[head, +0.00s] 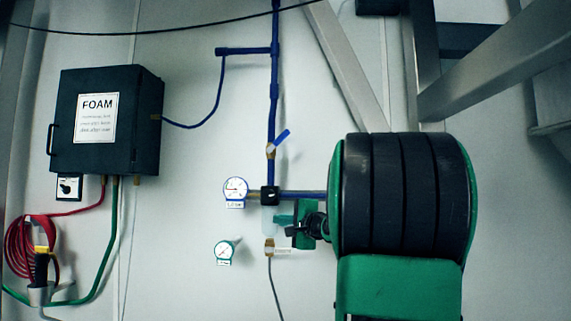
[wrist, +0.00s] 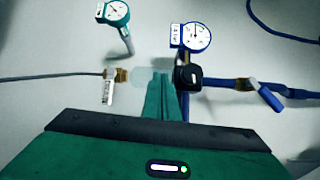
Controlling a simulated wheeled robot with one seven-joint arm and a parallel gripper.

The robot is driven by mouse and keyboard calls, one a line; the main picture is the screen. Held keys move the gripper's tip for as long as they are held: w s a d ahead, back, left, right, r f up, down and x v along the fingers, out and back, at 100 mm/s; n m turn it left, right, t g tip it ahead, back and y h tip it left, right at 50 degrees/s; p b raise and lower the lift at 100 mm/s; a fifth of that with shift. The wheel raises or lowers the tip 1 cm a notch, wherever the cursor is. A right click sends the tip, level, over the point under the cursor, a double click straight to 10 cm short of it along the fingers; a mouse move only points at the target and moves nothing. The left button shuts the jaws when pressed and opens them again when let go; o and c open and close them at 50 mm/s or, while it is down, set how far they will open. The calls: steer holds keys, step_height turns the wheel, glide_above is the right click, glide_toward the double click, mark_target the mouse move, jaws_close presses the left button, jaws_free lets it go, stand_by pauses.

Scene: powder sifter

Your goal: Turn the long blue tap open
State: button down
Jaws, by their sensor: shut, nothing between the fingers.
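The blue tap handle (head: 280,138) sits on a brass valve in the vertical blue pipe (head: 273,110), above the black pipe junction. The handle slants up and to the right, at an angle to the pipe. In the wrist view the same blue handle (wrist: 270,97) is at the right, beside its brass fitting. My gripper (head: 284,219) is below the junction and the tap, apart from the handle. In the wrist view its green fingers (wrist: 160,84) are together, with nothing between them, left of the black junction. My arm hides part of the wall at the right.
A gauge with a blue label (head: 236,189) is left of the junction; a green-labelled gauge (head: 225,252) is lower. A brass fitting with a white tag (head: 270,248) is below my gripper. A black FOAM box (head: 140,120) hangs at left. Wall around the handle is clear.

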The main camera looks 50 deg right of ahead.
mark_target(278, 141)
steer(key=s+d+r+m+t+h, duration=0.1)
steer(key=s+d+r+m+t, duration=0.25)
steer(key=r, duration=0.45)
steer(key=s+d+r+m+t+h, duration=0.1)
steer(key=s+d+r+m+t, duration=0.2)
steer(key=r, duration=0.5)
steer(key=a+r+x, duration=0.1)
steer(key=a+x, duration=0.1)
steer(key=x, duration=1)
steer(key=shift+g, duration=0.35)
steer(key=shift+r, duration=0.1)
